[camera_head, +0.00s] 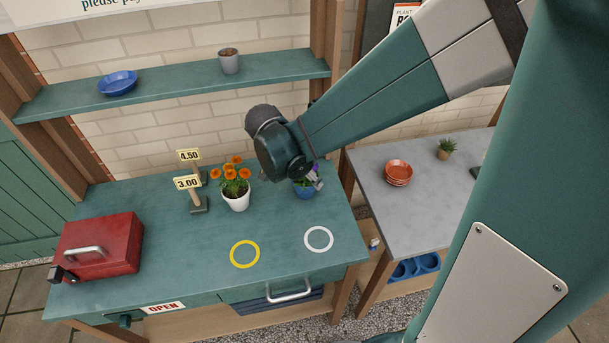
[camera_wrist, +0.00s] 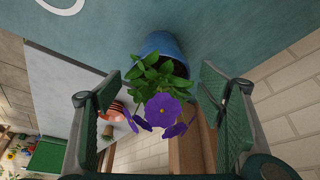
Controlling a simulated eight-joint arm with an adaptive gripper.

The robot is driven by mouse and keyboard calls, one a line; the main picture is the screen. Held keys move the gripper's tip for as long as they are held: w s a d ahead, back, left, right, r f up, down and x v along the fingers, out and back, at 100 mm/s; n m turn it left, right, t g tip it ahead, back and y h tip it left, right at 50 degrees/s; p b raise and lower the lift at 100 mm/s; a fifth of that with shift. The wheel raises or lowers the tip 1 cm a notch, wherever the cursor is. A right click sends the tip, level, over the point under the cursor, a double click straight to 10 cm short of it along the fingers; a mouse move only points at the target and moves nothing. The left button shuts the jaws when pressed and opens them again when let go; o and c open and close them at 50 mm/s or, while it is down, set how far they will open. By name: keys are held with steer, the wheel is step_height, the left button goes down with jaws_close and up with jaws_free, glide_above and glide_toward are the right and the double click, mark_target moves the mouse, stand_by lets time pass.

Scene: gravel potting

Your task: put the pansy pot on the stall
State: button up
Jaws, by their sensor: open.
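The pansy pot is a blue pot (camera_head: 305,192) with purple flowers and green leaves. It stands at the back right of the teal stall top (camera_head: 190,245). In the wrist view the blue pot (camera_wrist: 160,46) is ahead of my gripper, and its purple flowers (camera_wrist: 163,110) hang toward the camera. My gripper (camera_wrist: 160,75) is open, with one finger on each side of the plant. In the head view my wrist covers part of the pansy. Whether the fingers touch the pot cannot be told.
A white pot of orange flowers (camera_head: 236,198) stands close left of the pansy, beside price signs (camera_head: 188,183). A yellow ring (camera_head: 245,254) and a white ring (camera_head: 318,238) mark clear stall top. A red box (camera_head: 100,250) is at left. A grey table (camera_head: 400,210) stands right.

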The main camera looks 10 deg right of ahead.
steer(key=p+v, duration=0.1)
steer(key=v, duration=0.8)
steer(key=shift+r, duration=0.2)
steer(key=shift+s, duration=0.1)
stand_by(0.4)
steer(key=s+d+r+n+t+y, duration=0.2)
steer(key=s+d+r+n, duration=0.3)
steer(key=s, duration=0.2)
steer(key=s+d+r+n+t+y, duration=0.2)
steer(key=s+d+r+n, duration=0.3)
steer(key=s, duration=0.3)
steer(key=shift+s+d+n+t, duration=0.2)
steer(key=shift+d+n+t, duration=0.1)
steer(key=shift+d+n, duration=0.25)
